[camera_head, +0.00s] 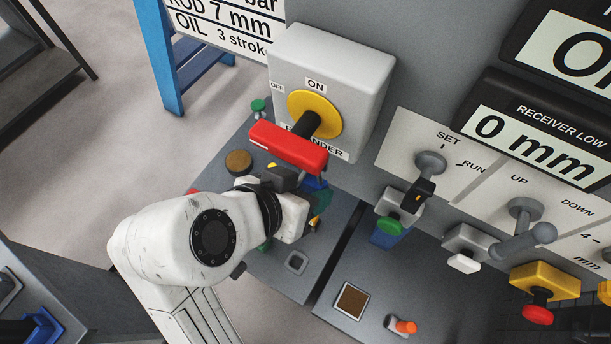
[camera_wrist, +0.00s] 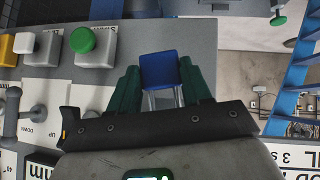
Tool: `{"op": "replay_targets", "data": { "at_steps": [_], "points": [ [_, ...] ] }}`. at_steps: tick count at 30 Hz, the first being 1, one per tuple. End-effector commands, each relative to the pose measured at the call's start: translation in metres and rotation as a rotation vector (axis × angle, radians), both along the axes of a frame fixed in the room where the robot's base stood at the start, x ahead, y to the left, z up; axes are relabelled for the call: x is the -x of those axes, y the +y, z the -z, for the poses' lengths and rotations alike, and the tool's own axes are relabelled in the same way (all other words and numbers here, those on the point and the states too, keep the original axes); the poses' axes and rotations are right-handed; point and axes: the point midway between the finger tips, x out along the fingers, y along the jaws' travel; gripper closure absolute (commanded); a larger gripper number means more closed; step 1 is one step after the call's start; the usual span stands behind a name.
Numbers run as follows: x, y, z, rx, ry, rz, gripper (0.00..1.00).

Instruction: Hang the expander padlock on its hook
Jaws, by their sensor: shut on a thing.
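My gripper (camera_wrist: 160,88) has green fingers on both sides of a blue padlock (camera_wrist: 158,68) with a pale metal shackle, and is shut on it. The shackle points back toward my palm. In the head view the padlock shows as a small blue patch (camera_head: 315,183), partly hidden, just below the red handle. My gripper (camera_head: 309,196) is there in front of the expander box (camera_head: 362,72). This box carries a yellow disc (camera_head: 331,112) and a red handle (camera_head: 288,148), under ON and OFF marks. I cannot clearly pick out the padlock's hook.
A grey console shelf lies below, with a brown round button (camera_head: 238,162) and a square brown panel (camera_head: 350,300). To the right are the SET/RUN switch (camera_head: 430,163), the UP/DOWN lever (camera_head: 525,240) and a red-and-yellow button (camera_head: 538,314). A blue frame post (camera_head: 155,55) stands at left.

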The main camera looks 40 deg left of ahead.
Motion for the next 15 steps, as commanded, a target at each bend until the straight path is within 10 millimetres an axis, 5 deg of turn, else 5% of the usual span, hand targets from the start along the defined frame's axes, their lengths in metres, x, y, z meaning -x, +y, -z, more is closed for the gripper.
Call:
{"op": "replay_targets", "data": {
  "at_steps": [9, 10, 15],
  "points": [
    [-0.0001, 0.0001, -0.0002, 0.000, 0.000, 0.000, 0.83],
    [-0.0001, 0.0001, -0.0002, 0.000, 0.000, 0.000, 0.49],
    [-0.0001, 0.0001, -0.0002, 0.000, 0.000, 0.000, 0.33]
  ]
}}
